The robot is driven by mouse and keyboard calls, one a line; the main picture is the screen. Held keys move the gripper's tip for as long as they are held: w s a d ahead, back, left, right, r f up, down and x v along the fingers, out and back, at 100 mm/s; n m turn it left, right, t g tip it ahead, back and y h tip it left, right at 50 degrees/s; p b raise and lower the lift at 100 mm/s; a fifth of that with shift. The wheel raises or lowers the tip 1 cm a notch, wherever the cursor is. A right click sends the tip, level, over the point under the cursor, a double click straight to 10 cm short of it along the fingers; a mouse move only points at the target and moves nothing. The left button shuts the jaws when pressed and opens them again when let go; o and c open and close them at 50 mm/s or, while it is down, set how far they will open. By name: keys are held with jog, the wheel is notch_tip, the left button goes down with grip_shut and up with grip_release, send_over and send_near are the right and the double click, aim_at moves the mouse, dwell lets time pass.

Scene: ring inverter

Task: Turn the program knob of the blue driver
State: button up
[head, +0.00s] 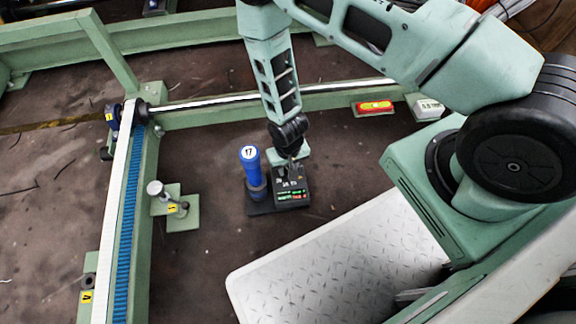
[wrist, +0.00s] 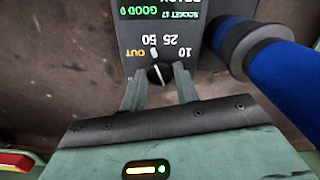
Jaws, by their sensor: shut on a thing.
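The blue driver (head: 251,168) stands upright on a dark base, with a white cap marked 17. It also shows at the right of the wrist view (wrist: 280,75). Beside it is its dark control box (head: 291,197) with green and red display text. The program knob (wrist: 159,73) is a small black knob with a white pointer line, below the printed marks OUT, 50, 25 and 10. My gripper (wrist: 160,88) is over the control box, its two fingers shut on the knob's sides. In the head view the gripper hides the knob.
A green rail with a blue toothed strip (head: 123,220) runs along the left. A red and yellow item (head: 374,107) and a small white display box (head: 429,108) lie at the back right. My diamond-plate deck is in front.

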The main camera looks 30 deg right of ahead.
jog(key=o, duration=1)
jog(key=shift+c, duration=0.2)
notch_tip(320, 180, up, 17)
jog(key=p, duration=0.8)
jog(key=shift+r, duration=0.2)
